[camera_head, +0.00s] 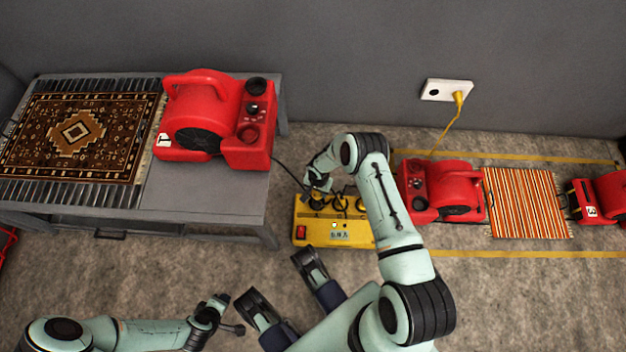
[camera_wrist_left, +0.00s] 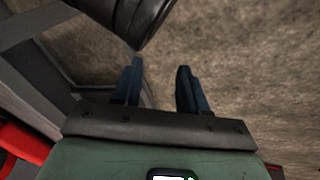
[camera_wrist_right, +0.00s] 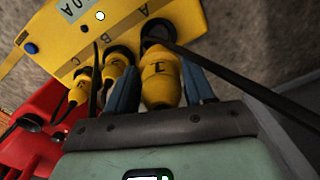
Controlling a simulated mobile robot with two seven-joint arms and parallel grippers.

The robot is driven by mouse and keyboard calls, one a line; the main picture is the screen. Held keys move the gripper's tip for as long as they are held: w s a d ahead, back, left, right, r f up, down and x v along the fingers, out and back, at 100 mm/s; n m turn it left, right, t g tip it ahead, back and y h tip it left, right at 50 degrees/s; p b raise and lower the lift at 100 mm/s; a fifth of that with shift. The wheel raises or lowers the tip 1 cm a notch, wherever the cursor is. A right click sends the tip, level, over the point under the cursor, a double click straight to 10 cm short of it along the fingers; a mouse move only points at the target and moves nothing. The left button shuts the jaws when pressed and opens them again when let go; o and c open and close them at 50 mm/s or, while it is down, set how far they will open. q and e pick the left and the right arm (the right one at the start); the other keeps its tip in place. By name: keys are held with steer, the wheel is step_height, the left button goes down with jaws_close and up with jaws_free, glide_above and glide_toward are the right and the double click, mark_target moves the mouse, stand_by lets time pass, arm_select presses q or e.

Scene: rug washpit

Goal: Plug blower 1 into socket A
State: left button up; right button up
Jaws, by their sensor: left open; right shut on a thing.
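Blower 1 (camera_head: 205,120), red with a white "1" label, stands on the grey table. Its dark cord runs down towards the yellow power box (camera_head: 362,238) on the floor. In the right wrist view, my right gripper (camera_head: 318,184) is shut on a yellow plug marked 1 (camera_wrist_right: 160,85). The plug's front is at the dark round socket A (camera_wrist_right: 158,33), beside the letter A; the seating depth is hard to judge. Two other yellow plugs (camera_wrist_right: 118,72) are at neighbouring sockets. My left gripper (camera_head: 230,314) is open and empty, low in front of the table.
A patterned rug (camera_head: 75,133) lies on the table (camera_head: 215,195). A second red blower (camera_head: 450,190), a striped rug (camera_head: 525,203) and blower 3 (camera_head: 605,195) are on the floor to the right. A wall outlet (camera_head: 436,90) holds a yellow plug. Carpet in front is clear.

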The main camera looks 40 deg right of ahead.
mark_target(317, 195)
steer(key=shift+f+b, duration=1.5)
steer(key=shift+f, duration=0.8)
step_height(317, 195, down, 2)
steer(key=shift+f+b, duration=0.2)
steer(key=shift+b, duration=0.7)
steer(key=shift+f, duration=0.2)
steer(key=shift+r, duration=0.1)
arm_select(q)
steer(key=s+a+f+g, duration=0.1)
steer(key=s+f+g, duration=0.2)
steer(key=s+f, duration=0.4)
steer(key=s, duration=0.3)
steer(key=shift+a+f+n+g, duration=0.15)
steer(key=shift+a+n+g, duration=0.05)
steer(key=shift+n+g, duration=0.1)
steer(key=shift+w+f+b, duration=0.1)
steer(key=shift+f+b, duration=0.2)
steer(key=shift+b, duration=0.2)
arm_select(e)
steer(key=shift+f, duration=1)
steer(key=shift+s+f, duration=0.1)
steer(key=shift+f, duration=0.65)
